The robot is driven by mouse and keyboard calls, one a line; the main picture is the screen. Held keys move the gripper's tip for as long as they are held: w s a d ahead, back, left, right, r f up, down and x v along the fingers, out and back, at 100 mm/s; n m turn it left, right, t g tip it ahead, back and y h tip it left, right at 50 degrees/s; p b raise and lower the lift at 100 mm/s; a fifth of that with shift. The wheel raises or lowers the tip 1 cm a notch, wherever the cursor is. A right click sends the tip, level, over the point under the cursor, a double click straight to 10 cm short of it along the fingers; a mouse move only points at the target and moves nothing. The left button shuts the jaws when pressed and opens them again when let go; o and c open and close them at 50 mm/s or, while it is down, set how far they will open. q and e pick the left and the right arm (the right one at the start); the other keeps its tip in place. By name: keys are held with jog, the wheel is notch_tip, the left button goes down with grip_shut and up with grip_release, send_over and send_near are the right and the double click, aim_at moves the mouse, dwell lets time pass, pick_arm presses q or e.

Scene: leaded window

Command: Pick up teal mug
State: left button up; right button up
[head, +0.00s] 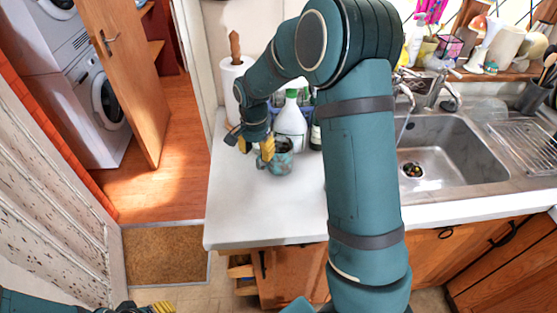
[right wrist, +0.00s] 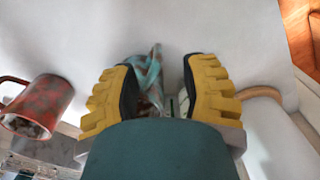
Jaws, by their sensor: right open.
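The teal mug (head: 277,160), with rusty brown patches, stands on the white counter near its left part. My right gripper (head: 256,147) is low at the mug, its yellow fingers at the mug's left and back side. In the right wrist view my right gripper (right wrist: 158,92) is open. A teal and brown patterned surface (right wrist: 153,72), which looks like part of the mug, shows between the fingers; the palm hides the rest. I cannot tell whether a finger touches it. My left gripper (head: 152,308) is at the bottom left edge, mostly cut off.
A paper towel roll (head: 231,80) stands behind left, and a white bottle with green cap (head: 290,122) just behind the mug. A red-brown mug (right wrist: 38,106) stands left in the wrist view. The sink (head: 440,150) is right. The counter front (head: 255,215) is clear.

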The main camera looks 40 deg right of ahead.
aim_at(258, 169)
notch_tip(258, 169, down, 5)
jog(key=shift+s+a+f+b, duration=0.1)
jog(key=shift+b, duration=0.25)
grip_shut()
